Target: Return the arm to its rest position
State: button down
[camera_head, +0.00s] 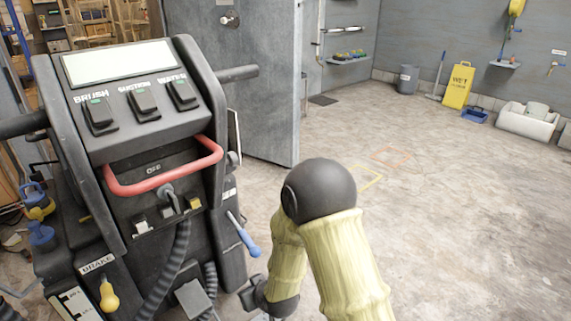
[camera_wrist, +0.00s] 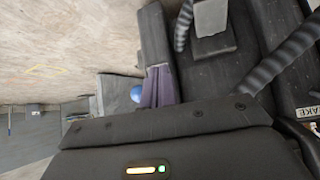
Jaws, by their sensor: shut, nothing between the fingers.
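My arm shows in the head view as a yellow-sleeved limb with a black rounded elbow, bent at the lower middle, right of a dark floor-cleaning machine (camera_head: 150,140). The forearm folds back down toward the machine's lower right side. My gripper (camera_wrist: 160,72) shows in the wrist view as purplish fingers, shut and empty, close to the machine's dark body. Whether it touches the machine cannot be told. In the head view the fingertips are not clearly visible. A blue-tipped lever (camera_head: 243,236) sticks out from the machine near the forearm; a blue knob (camera_wrist: 137,94) shows beside the fingers.
The machine has a red bar (camera_head: 165,180), labelled switches and hoses (camera_wrist: 280,62). A grey door (camera_head: 245,85) stands behind it. The concrete floor at right is clear.

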jog(key=s+d+r+m+g+h+p, duration=0.2)
jog(key=s+d+r+m+h+p, duration=0.15)
jog(key=d+r, duration=1.05)
jog(key=s+d+r+m+g+h+p, duration=0.1)
jog(key=s+d+r+m+g+p, duration=0.2)
jog(key=s+d+r, duration=0.6)
jog(key=w+p+v, duration=0.3)
jog(key=p+v, duration=1.4)
jog(key=p, duration=0.1)
jog(key=w+r+p+v, duration=0.1)
jog(key=w+p+v, duration=0.1)
jog(key=p+v, duration=1.6)
jog(key=shift+w+d+r+p, duration=0.2)
jog(key=shift+w+d+p, duration=0.15)
jog(key=shift+p, duration=0.4)
jog(key=shift+f, duration=0.1)
